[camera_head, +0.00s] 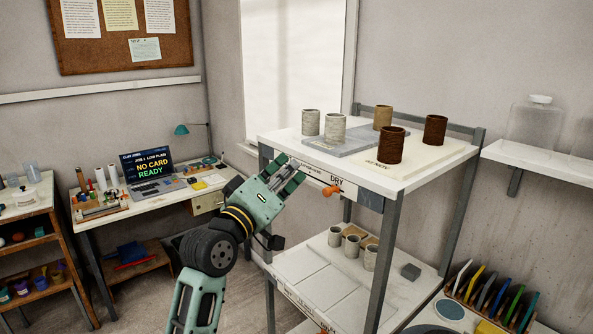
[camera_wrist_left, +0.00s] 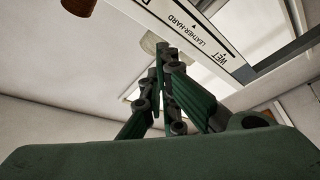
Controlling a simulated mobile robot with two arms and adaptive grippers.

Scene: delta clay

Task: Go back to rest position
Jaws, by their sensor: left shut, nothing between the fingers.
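My left gripper (camera_head: 293,170) is raised in front of the left front corner of the shelf rack's top (camera_head: 420,172). In the left wrist view its fingers (camera_wrist_left: 165,60) are together and hold nothing. A strip with the words WET, LEATHER-HARD and DRY runs along the rack's front edge, and an orange pointer (camera_head: 331,191) sits on it near DRY. The fingers are close to this strip; I cannot tell whether they touch it. My right gripper is in neither view.
Grey cups (camera_head: 334,130) and brown cups (camera_head: 390,146) stand on the rack's top, with more cups (camera_head: 352,247) on its lower shelf. A desk with a laptop (camera_head: 150,172) is at the left. A wall shelf (camera_head: 535,158) is at the right. Floor shows between desk and rack.

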